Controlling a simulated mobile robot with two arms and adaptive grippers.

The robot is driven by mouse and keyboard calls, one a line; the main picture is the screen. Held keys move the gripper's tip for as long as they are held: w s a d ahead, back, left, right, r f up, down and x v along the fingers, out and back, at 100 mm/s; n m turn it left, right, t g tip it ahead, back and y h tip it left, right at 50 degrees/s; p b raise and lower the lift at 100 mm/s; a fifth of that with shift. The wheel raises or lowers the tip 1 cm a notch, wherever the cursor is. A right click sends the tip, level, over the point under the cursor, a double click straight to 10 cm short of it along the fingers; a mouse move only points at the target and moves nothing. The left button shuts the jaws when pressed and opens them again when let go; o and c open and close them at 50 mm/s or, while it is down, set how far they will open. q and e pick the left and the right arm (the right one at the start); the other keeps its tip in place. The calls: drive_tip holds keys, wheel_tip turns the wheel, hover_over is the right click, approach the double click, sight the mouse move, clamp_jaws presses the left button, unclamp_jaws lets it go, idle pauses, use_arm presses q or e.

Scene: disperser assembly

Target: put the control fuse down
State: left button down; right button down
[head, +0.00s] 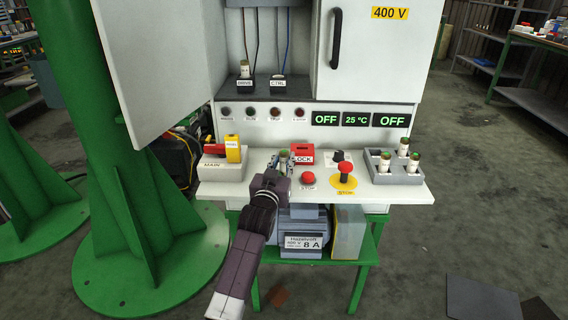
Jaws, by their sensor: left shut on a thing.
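My left gripper (279,165) is over the white shelf of the cabinet, left of the red stop button. It is shut on a fuse with a green top (284,155), taken as the control fuse. The fuse is roughly upright, and its lower part is hidden by the fingers. I cannot tell whether it touches the shelf. The holder labelled CTRL (278,84) in the open cabinet shows no fuse. The holder beside it, on the left, has a fuse (245,68) in it. My right gripper is not in view.
A grey tray (392,178) with several fuses stands at the shelf's right end. A red LOCK box (302,153), red stop button (308,178) and yellow-based emergency stop (345,174) are close by. A MAIN switch (232,149) is on the left. The open door (155,60) stands at upper left.

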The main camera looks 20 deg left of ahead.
use_arm(q)
drive_tip(key=shift+f, duration=0.15)
drive_tip(key=shift+f, duration=0.15)
drive_tip(key=c, duration=1.7)
unclamp_jaws()
drive_tip(key=shift+c, duration=0.2)
